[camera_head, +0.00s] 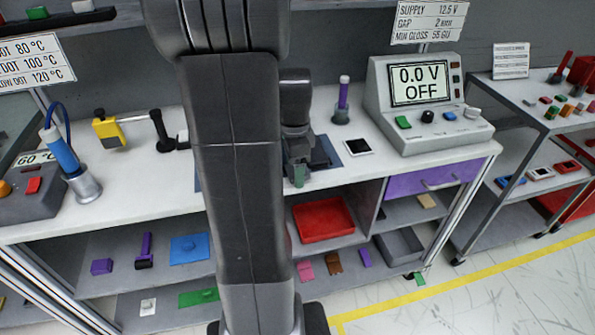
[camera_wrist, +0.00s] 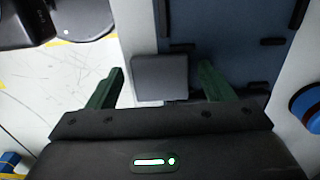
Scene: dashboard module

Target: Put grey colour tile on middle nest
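The grey colour tile (camera_wrist: 160,76) shows in the wrist view as a flat grey square between my gripper's fingers, beside the left edge of a dark blue board (camera_wrist: 235,52). My gripper (camera_wrist: 161,72) is open, with a gap between each green finger and the tile. I cannot tell the tile's exact height against the fingertips. Black raised brackets (camera_wrist: 271,42) stand on the board; I cannot tell which of them bound the middle nest. In the head view my gripper (camera_head: 299,178) is low over the bench by the blue board (camera_head: 328,153). My arm hides much of that area.
A black square with a white border (camera_head: 358,146) lies right of the board. A purple marker in a holder (camera_head: 342,105) stands behind it, and a meter reading 0.0 V (camera_head: 425,100) stands further right. A blue round object (camera_wrist: 306,104) is right of the fingers.

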